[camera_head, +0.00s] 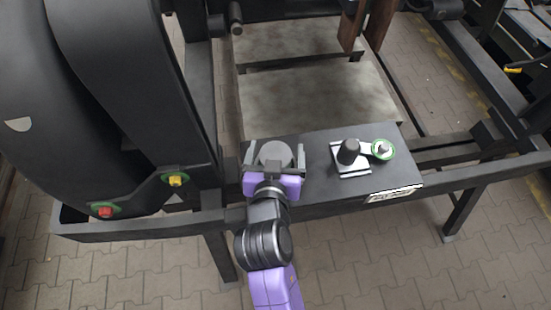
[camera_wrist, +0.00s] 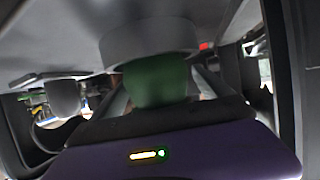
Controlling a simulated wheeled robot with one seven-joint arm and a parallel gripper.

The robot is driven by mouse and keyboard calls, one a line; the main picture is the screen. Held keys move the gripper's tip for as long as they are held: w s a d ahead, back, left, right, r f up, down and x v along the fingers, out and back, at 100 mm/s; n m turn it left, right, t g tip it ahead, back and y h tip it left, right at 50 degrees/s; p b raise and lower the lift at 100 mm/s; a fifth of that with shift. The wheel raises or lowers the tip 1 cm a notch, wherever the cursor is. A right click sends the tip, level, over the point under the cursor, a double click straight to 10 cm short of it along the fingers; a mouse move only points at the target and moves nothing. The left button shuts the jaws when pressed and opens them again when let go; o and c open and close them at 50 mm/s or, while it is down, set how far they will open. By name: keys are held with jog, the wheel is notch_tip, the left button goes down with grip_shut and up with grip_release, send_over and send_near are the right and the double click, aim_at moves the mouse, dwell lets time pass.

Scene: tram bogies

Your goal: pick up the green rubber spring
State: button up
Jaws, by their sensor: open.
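The green rubber spring shows in the wrist view as a green cylinder (camera_wrist: 155,82) with a wide grey disc (camera_wrist: 148,42) at its upper end. In the head view only a round grey top (camera_head: 275,152) shows, on the dark bench plate; the green body is hidden. My gripper (camera_head: 275,158) is open, with one finger on each side of this grey top. In the wrist view my gripper (camera_wrist: 158,88) has its fingers on both sides of the green body. Whether either finger touches it cannot be told.
To the right on the plate (camera_head: 318,189) stand a black knob (camera_head: 348,150) on a light base and a green-ringed round part (camera_head: 383,149). Large black bodies rise at the left, near red (camera_head: 105,211) and yellow (camera_head: 175,181) buttons. Grey slabs (camera_head: 320,95) lie behind.

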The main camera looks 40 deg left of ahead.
jog(key=shift+w+a+f, duration=0.1)
jog(key=shift+w+a, duration=0.05)
jog(key=shift+w, duration=0.05)
jog(key=c, duration=1.7)
grip_shut()
